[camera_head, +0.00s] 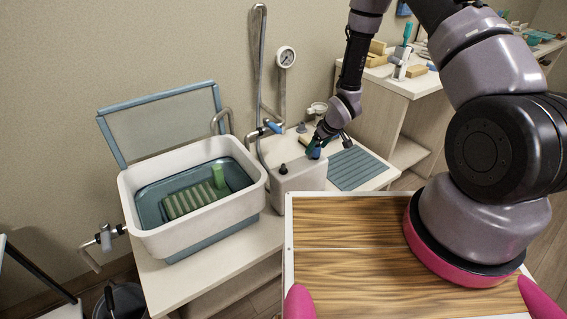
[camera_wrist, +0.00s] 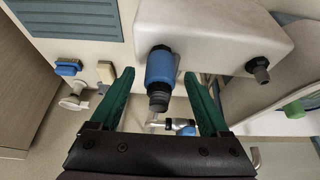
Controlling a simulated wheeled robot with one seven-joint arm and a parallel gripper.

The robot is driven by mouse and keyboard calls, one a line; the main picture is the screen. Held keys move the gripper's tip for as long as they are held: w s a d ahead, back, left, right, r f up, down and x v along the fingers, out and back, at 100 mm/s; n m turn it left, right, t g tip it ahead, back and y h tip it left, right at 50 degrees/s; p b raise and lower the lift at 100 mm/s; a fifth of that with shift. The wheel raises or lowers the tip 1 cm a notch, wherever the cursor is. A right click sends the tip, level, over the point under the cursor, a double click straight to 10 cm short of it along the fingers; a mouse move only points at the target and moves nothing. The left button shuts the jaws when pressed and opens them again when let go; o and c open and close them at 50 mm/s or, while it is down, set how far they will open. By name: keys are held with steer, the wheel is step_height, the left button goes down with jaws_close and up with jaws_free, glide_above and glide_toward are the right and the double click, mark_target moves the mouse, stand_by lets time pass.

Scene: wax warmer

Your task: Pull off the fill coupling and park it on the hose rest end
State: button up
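A blue coupling with a dark grey collar (camera_wrist: 161,68) stands at the edge of a white box-shaped unit (camera_wrist: 205,22). In the wrist view it lies between the two teal fingers of my gripper (camera_wrist: 160,73), with gaps on both sides. My gripper is open. In the head view my gripper (camera_head: 317,151) is over the right part of the same white unit (camera_head: 298,180) and hides most of the coupling. A dark fitting (camera_wrist: 259,68) sits apart on the unit and also shows in the head view (camera_head: 283,168). I cannot tell which part is the hose rest end.
A white basin (camera_head: 160,232) with green items stands left of the unit. A pipe with a blue-handled valve (camera_head: 273,128) and a gauge (camera_head: 286,57) rise behind. A ribbed blue-grey mat (camera_head: 356,169) lies to the right. A wooden-topped surface (camera_head: 345,245) is in front.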

stand_by(0.4)
steer(key=v, duration=0.8)
stand_by(1.3)
steer(key=shift+r, duration=0.1)
steer(key=s+d+r+m+t+h, duration=0.1)
steer(key=s+d+r+m, duration=0.2)
steer(key=r, duration=0.8)
steer(key=s+d+r+m+h, duration=0.1)
steer(key=s+d+r, duration=0.25)
steer(key=r, duration=0.75)
steer(key=s+d+r+m+t+h, duration=0.15)
steer(key=d+r, duration=0.35)
steer(key=r, duration=0.5)
steer(key=s+r+m+y, duration=0.2)
steer(key=s+r+m, duration=0.3)
steer(key=s+r, duration=0.8)
steer(key=s, duration=0.3)
steer(key=shift+s+a+r+y, duration=0.3)
steer(key=shift+s+a+y, duration=0.05)
steer(key=shift+s, duration=0.05)
steer(key=shift+m, duration=0.25)
